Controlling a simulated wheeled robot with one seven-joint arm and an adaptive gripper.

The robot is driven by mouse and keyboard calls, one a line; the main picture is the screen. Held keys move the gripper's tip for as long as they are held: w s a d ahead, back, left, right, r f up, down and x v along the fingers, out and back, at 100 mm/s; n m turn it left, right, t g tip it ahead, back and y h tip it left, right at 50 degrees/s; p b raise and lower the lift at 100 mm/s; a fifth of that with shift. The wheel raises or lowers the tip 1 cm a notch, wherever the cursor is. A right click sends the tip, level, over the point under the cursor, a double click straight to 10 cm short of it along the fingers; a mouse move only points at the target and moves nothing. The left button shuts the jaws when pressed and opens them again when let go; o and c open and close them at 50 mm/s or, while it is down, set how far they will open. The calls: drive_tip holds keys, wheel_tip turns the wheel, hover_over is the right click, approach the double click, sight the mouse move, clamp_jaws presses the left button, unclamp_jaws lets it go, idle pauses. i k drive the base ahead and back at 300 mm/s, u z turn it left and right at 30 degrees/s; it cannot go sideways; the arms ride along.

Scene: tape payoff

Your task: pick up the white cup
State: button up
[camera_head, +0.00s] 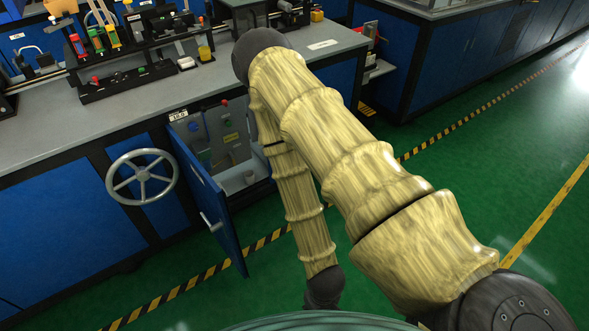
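A small, pale cup-like object (250,177) stands on the floor of an open cabinet (232,182) under the workbench. It is too small to be sure that it is the white cup. My arm, in a yellowish sleeve, rises from the lower right, bends above the bench and comes down to a dark wrist at the bottom middle. The wrist is in front of and below the cabinet opening, apart from the small object. My gripper's fingers do not show.
The blue cabinet door (212,205) hangs open toward me, left of the opening. A grey handwheel (142,177) sticks out further left. Equipment and coloured bottles (97,40) stand on the grey bench (40,136). Green floor with striped tape (185,285) is open at right.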

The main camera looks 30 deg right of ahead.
sight(249, 175)
drive_tip(key=z, duration=0.5)
drive_tip(key=i, duration=1.3)
drive_tip(key=u, duration=0.3)
